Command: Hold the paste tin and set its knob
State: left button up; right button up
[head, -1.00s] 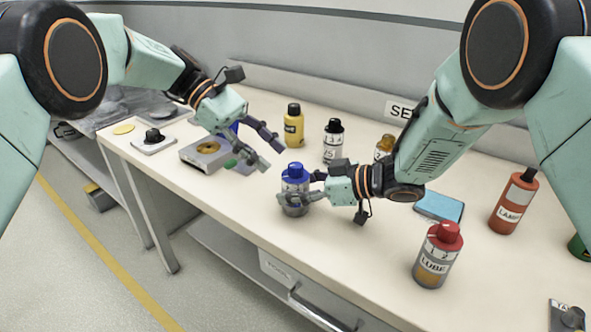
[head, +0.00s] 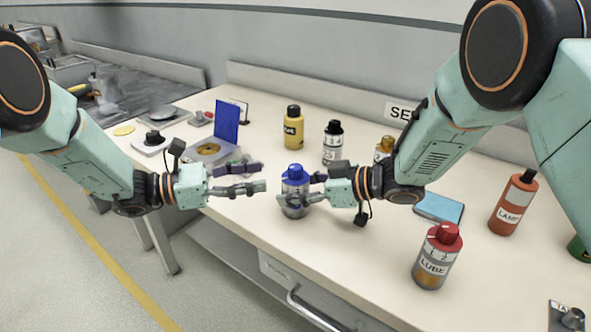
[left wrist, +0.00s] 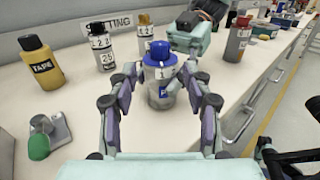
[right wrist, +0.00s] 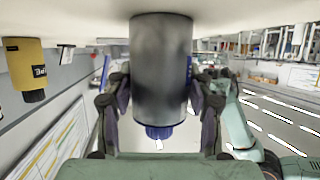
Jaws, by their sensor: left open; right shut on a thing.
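The paste tin (head: 294,208) is a grey cylinder with a blue knob (head: 295,171) on top and stands upright near the table's front edge. In the left wrist view the tin (left wrist: 162,98) shows a "1" and part of a blue label. My right gripper (head: 305,190) is shut on the tin's body from the right; in the right wrist view the tin (right wrist: 160,70) appears upside down between its fingers. My left gripper (head: 262,177) is open and empty, just left of the tin and apart from it, fingers pointing at it.
A yellow tape bottle (head: 293,128), a black-capped bottle (head: 333,143) and an amber bottle (head: 383,148) stand behind. A red-capped lube bottle (head: 437,258) and a red lamp bottle (head: 512,203) stand right. A box with a blue lid (head: 227,120) is behind my left gripper.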

aim_at(288, 172)
pick_arm(q)
jog(key=x, duration=0.9)
jog(key=shift+d, duration=0.15)
grip_shut()
